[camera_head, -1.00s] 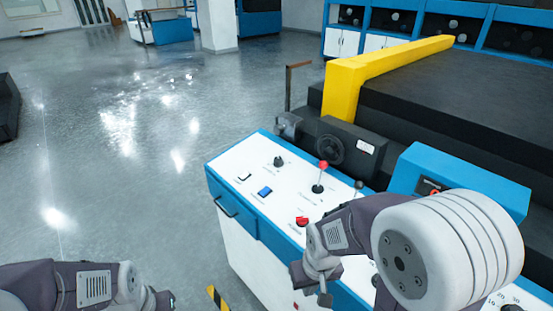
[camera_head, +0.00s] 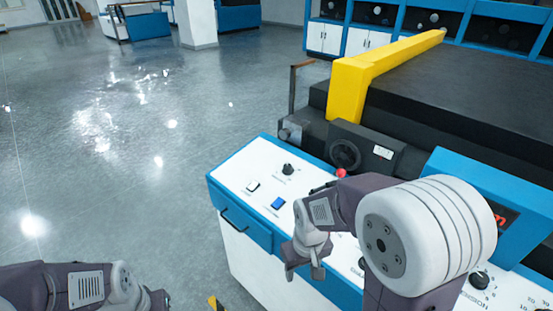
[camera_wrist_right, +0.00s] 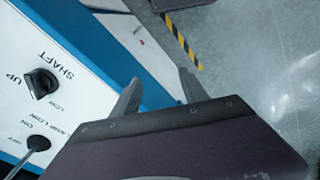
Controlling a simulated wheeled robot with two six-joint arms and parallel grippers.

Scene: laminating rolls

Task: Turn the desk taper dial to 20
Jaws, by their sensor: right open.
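The control desk (camera_head: 240,165) has a white top with blue edges. A black dial (camera_head: 480,279) with numbers around it sits at its lower right, partly cut off by my right arm; I cannot read its name or setting. My right gripper (camera_head: 304,268) is over the desk's front edge, well left of that dial. In the right wrist view my right gripper (camera_wrist_right: 160,92) is open, with nothing between its fingers. A black knob marked SHAFT (camera_wrist_right: 40,83) lies to its left there. My left gripper (camera_head: 160,302) shows only partly at the bottom left; its fingers are unclear.
A red-knobbed lever (camera_head: 341,173) stands behind my right arm. A blue switch (camera_head: 278,203) and a black knob (camera_head: 288,169) are on the desk's left part. The blue display housing (camera_head: 470,175) rises at the right. Open floor (camera_head: 110,190) lies left.

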